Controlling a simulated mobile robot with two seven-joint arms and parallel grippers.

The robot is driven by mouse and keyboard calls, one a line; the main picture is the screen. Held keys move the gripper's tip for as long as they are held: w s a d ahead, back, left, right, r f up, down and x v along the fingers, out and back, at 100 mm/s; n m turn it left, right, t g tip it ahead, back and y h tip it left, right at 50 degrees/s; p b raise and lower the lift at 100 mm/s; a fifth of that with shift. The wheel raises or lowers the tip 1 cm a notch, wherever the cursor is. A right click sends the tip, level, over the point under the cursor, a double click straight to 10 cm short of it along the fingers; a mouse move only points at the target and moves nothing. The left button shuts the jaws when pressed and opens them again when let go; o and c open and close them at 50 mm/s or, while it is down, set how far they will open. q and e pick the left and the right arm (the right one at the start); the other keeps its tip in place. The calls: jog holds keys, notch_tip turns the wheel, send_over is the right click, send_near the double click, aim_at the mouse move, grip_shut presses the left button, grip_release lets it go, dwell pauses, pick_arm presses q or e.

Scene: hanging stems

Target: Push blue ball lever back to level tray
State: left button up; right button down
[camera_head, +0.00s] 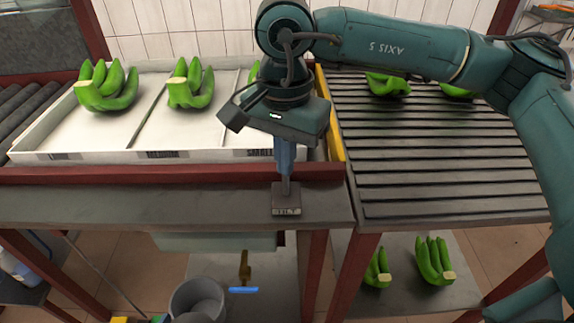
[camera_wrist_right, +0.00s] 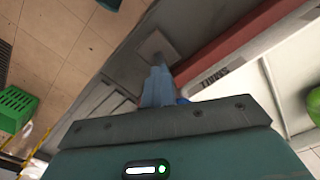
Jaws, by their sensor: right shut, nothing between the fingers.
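My right gripper (camera_head: 285,165) is shut and empty, pointing down in front of the white tray's right end. Its blue-grey fingers also show in the right wrist view (camera_wrist_right: 158,88). They are right at the lever (camera_head: 285,187), whose short stem rises from a small plate marked TILT (camera_head: 286,209) on the bench edge. A bit of blue, perhaps the lever's ball (camera_wrist_right: 183,100), shows beside the fingers in the wrist view; contact cannot be told. The white tray (camera_head: 150,156) holds green banana bunches; its tilt is hard to judge. My left gripper is not in view.
A yellow strip (camera_head: 338,130) and a dark slatted rack (camera_head: 430,170) with bananas lie to the right. A dark roller conveyor (camera_head: 22,105) is at the left. A grey bucket (camera_head: 197,300) and more bananas (camera_head: 434,262) sit below. The grey bench front left of the lever is clear.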

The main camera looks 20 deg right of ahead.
jog(key=shift+s+b, duration=0.3)
jog(key=shift+s+a+r, duration=0.1)
notch_tip(320, 180, up, 10)
jog(key=p, duration=0.5)
jog(key=shift+p, duration=0.4)
